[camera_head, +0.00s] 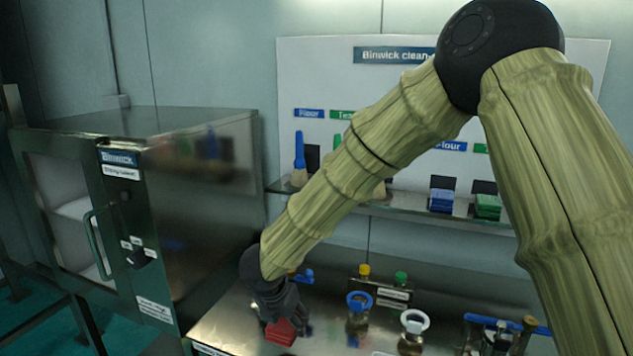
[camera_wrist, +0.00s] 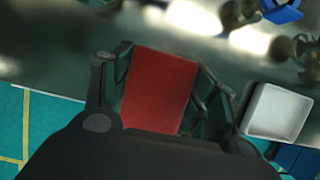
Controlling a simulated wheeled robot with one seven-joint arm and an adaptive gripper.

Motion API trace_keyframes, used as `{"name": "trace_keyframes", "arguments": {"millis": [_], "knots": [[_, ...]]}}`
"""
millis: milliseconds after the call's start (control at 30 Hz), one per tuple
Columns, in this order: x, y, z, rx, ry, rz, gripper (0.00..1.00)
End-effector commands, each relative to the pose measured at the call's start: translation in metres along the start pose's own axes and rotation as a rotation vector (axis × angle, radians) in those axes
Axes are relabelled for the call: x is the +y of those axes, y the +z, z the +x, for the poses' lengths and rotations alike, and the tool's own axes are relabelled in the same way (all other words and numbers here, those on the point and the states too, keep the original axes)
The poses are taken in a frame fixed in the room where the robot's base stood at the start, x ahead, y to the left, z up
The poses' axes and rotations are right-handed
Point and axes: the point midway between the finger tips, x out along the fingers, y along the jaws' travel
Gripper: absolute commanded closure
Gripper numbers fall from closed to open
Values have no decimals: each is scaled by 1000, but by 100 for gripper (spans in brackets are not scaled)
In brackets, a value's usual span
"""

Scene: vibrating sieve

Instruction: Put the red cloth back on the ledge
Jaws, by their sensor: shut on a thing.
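My gripper (camera_head: 280,310) is low over the left part of the steel bench, in front of the cabinet. It is shut on the red cloth (camera_head: 281,331), which shows as a folded red block below the fingers. In the wrist view the red cloth (camera_wrist: 160,92) fills the space between the two fingers. The ledge (camera_head: 370,207) is a shelf on the back wall, above and behind the gripper. It bears blue cloths (camera_head: 441,200) and green cloths (camera_head: 488,206) at the right and a blue-handled brush (camera_head: 299,160) at the left. My arm hides its middle.
A steel cabinet (camera_head: 205,200) stands at the left. Fittings with a blue ring (camera_head: 360,301) and a white ring (camera_head: 414,321) stand on the bench right of the gripper. A white tray (camera_wrist: 277,113) shows at the right in the wrist view.

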Motion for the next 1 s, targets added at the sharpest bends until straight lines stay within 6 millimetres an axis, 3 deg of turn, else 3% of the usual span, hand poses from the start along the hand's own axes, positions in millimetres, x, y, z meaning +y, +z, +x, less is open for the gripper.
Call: {"name": "trace_keyframes", "arguments": {"millis": [167, 1000], "knots": [[0, 11, -25, 0, 1, 2, 72], [6, 13, -17, 1, 2, -6, 72]]}}
